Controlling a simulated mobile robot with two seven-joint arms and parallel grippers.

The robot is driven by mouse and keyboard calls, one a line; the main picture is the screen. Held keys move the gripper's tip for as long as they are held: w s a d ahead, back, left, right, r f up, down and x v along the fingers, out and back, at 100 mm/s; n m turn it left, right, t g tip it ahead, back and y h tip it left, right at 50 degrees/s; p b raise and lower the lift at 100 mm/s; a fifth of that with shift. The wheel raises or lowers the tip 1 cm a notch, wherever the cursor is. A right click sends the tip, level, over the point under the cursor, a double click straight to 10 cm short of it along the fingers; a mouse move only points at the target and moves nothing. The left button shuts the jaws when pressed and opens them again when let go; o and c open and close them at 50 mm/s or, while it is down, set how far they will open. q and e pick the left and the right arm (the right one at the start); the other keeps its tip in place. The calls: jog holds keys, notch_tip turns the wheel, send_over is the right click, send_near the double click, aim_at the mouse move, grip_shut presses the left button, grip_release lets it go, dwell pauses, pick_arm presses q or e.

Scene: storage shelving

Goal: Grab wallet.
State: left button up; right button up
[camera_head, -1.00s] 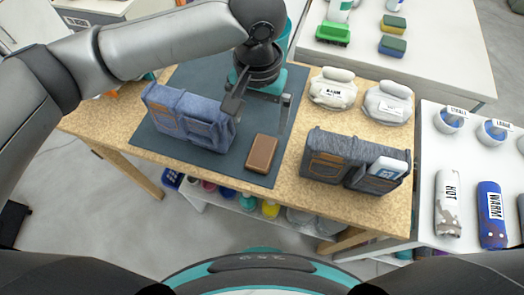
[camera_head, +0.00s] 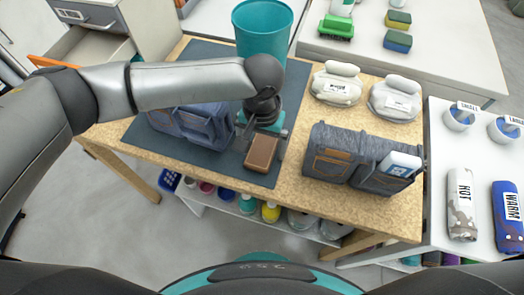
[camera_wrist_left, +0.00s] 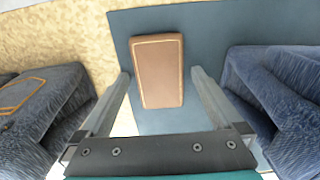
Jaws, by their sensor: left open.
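The wallet (camera_head: 262,152) is a brown rectangle lying flat on the dark mat (camera_head: 205,165). It also shows in the left wrist view (camera_wrist_left: 158,68), between and just beyond the fingertips. My left gripper (camera_head: 262,136) is open and close to the wallet. In the left wrist view the left gripper (camera_wrist_left: 160,80) has one finger on each side of the wallet, with gaps between finger and wallet. I cannot tell whether the fingers touch the mat. My right gripper is not in view.
A blue denim bag (camera_head: 190,125) stands left of the wallet, partly behind my arm. A darker denim bag (camera_head: 335,155) with a white device in its pocket stands to the right. A teal bin (camera_head: 262,30) is behind. Two white bundles (camera_head: 337,85) (camera_head: 396,98) lie at the back right.

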pick_arm(q)
jog(key=shift+f, duration=0.1)
jog(key=c, duration=1.3)
